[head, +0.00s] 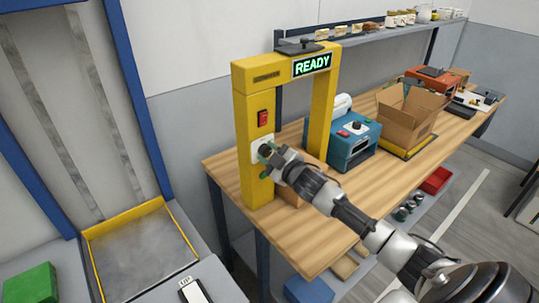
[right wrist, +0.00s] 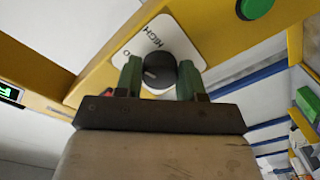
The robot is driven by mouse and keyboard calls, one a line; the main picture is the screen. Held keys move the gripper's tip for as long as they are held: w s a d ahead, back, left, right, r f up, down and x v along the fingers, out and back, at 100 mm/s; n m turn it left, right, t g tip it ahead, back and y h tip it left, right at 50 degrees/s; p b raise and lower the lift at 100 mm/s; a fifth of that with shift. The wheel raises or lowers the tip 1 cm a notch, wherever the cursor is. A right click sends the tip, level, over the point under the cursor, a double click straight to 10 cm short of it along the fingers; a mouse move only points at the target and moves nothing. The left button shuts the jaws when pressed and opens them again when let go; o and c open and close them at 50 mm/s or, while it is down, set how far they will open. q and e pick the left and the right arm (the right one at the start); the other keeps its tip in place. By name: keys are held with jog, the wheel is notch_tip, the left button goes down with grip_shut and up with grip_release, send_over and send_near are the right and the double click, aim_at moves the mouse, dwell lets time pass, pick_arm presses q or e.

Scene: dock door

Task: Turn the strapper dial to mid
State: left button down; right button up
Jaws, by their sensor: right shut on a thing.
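The yellow strapper (head: 253,95) is an arch on the wooden bench with a lit READY sign (head: 312,65). Its dark round dial (right wrist: 160,73) sits on a white plate (right wrist: 140,40) marked HIGH; another label is partly hidden, with only an O readable. A pale pointer mark on the dial faces left in the right wrist view. My right gripper (right wrist: 159,78) has its green fingers on either side of the dial and is shut on it. In the head view my right gripper (head: 268,152) is against the strapper's near post and hides most of the dial. My left gripper is out of view.
A red switch (head: 263,118) is above the dial. A green button (right wrist: 257,7) shows in the right wrist view. A blue machine (head: 352,145) and an open cardboard box (head: 408,112) stand on the bench (head: 310,250) to the right.

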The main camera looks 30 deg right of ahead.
jog(key=shift+n, duration=1.4)
jog(key=o, duration=0.9)
jog(key=shift+s+d+b, duration=0.2)
jog(key=shift+s+b, duration=0.65)
jog(key=shift+s, duration=1.85)
jog(key=shift+s+d+b, duration=0.2)
jog(key=shift+s+b, duration=0.65)
jog(key=shift+s, duration=1.85)
